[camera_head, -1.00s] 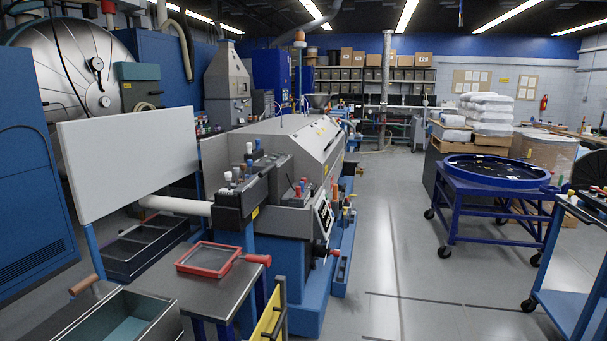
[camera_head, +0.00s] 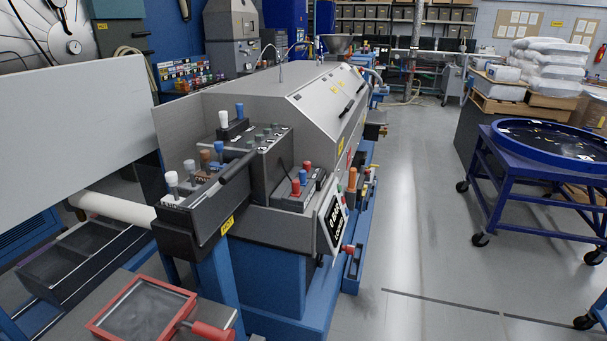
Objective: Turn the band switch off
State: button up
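A grey machine with blue supports (camera_head: 270,275) stands in the middle of the head view, with knobbed levers on its near end. A front-left dark control box (camera_head: 190,215) carries white, brown and blue knobs. A raised box behind it has a white knob (camera_head: 224,118) and a blue knob (camera_head: 240,110), with green buttons beside them. A box at the right (camera_head: 297,190) carries red and blue knobs. The small lettering is too small to read, so I cannot tell which one is the band switch or its position. My gripper is not in view.
A red-framed screen with a red handle (camera_head: 142,308) lies at the front left. A white panel (camera_head: 70,130) stands at the left. A blue wheeled cart with a round tray (camera_head: 545,145) stands at the right. The grey floor aisle (camera_head: 410,220) between machine and cart is clear.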

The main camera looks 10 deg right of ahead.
aim_at(306, 165)
jog(key=i+l+z, duration=0.8)
jog(key=k+j, duration=0.1)
